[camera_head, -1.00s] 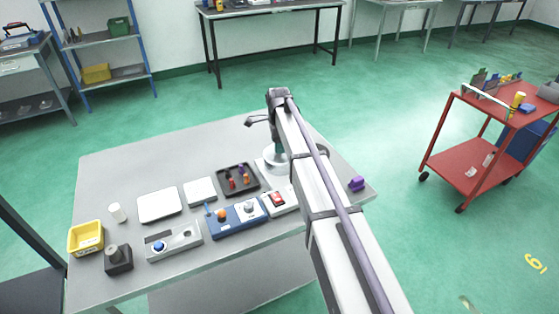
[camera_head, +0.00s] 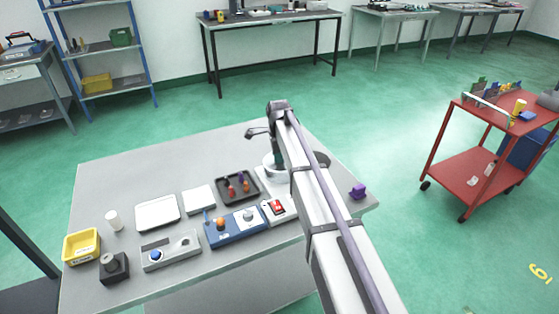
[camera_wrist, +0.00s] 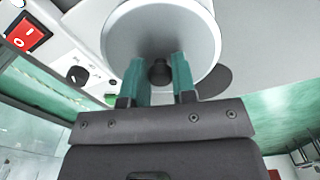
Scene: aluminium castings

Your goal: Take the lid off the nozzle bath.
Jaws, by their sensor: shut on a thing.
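My gripper (camera_wrist: 160,75) has two green fingers, shut on the dark knob (camera_wrist: 160,72) of a round grey lid (camera_wrist: 135,45) in the wrist view. The knob sits between the fingertips. The white nozzle bath (camera_wrist: 75,45), with a red rocker switch (camera_wrist: 27,33) and a black dial, lies to the left of the lid. In the head view the bath's switch end (camera_head: 279,208) shows left of my arm. My gripper (camera_head: 272,155) is over its round part, which my arm partly hides. I cannot tell whether the lid is seated or raised.
A dark flat disc (camera_head: 322,159) lies on the table (camera_head: 120,180) right of my arm, with a purple object (camera_head: 358,191) near the right edge. A dark tray (camera_head: 222,197) and blue unit (camera_head: 235,231) stand close left. The table's back left is clear.

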